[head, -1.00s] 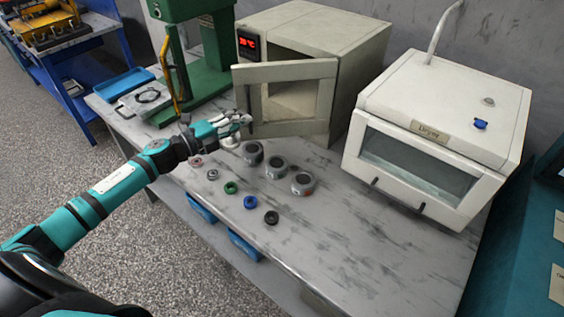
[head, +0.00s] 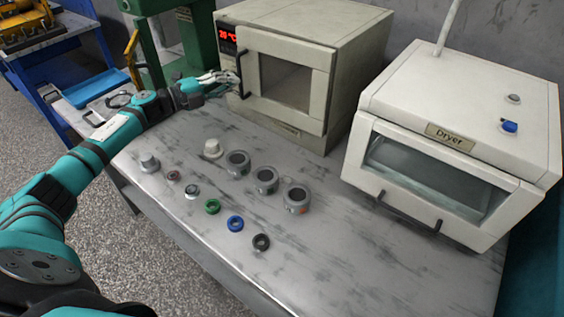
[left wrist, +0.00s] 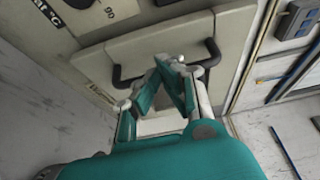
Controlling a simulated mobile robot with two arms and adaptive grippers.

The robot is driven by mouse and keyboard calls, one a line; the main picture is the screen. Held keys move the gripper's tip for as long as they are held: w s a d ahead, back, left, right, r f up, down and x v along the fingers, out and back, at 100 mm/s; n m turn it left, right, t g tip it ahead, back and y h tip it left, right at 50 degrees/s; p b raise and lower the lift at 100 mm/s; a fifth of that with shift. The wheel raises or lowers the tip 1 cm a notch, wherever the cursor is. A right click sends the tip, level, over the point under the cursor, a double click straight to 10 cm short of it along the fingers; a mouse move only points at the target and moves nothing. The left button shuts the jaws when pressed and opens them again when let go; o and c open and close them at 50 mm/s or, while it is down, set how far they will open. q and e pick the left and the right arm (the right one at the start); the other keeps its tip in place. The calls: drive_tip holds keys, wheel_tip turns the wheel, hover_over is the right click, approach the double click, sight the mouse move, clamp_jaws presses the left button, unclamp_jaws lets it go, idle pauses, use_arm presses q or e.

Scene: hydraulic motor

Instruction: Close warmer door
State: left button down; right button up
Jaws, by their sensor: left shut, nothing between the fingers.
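The warmer (head: 350,45) is a cream box with a red temperature display, at the back of the table in the head view. Its windowed door (head: 318,90) stands against the front, closed or nearly so; I cannot tell whether it is fully flush. The dark door handle (head: 239,75) is at the door's left edge. My left gripper (head: 232,78) is shut and empty, at the handle side of the door. In the left wrist view, its fingertips (left wrist: 172,66) are close to the door face (left wrist: 130,50) and handle; contact is unclear. My right gripper is out of view.
A white dryer (head: 450,110) stands right of the warmer. Several grey cups and small coloured rings, including a blue ring (head: 235,223), lie on the marble table (head: 340,230) in front. A green press (head: 200,35) stands behind my left arm.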

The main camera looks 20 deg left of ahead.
use_arm(q)
drive_tip(key=shift+w+a, duration=0.1)
drive_tip(key=shift+w, duration=0.4)
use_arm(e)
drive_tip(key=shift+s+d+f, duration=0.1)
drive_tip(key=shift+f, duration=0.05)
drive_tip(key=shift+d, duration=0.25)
use_arm(q)
drive_tip(key=v, duration=1.2)
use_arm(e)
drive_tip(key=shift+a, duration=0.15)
use_arm(q)
drive_tip(key=shift+r, duration=0.15)
